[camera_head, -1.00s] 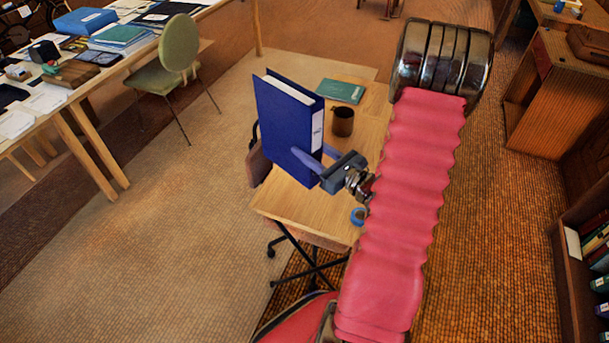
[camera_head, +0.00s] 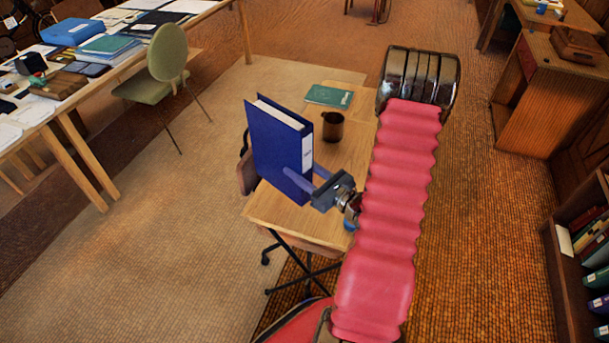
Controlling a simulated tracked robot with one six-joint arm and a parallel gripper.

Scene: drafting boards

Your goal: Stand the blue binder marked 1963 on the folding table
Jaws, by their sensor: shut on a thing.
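The blue binder (camera_head: 275,150) is upright over the left part of the folding table (camera_head: 285,215), with its pale page edges on top. Its spine, with a white label (camera_head: 307,155), faces right; the marking is too small to read. My gripper (camera_head: 303,172) is shut on the lower spine side, one finger along the near cover and the other on the far side. The binder's bottom is at or just above the tabletop; I cannot tell whether they touch. Its lower left corner is close to the table's left edge.
A dark brown mug (camera_head: 333,126) and a green book (camera_head: 330,95) are on the table behind the binder. A small blue item (camera_head: 350,225) is partly hidden by my wrist. A chair (camera_head: 245,172) stands against the table's left side. The front left tabletop is bare.

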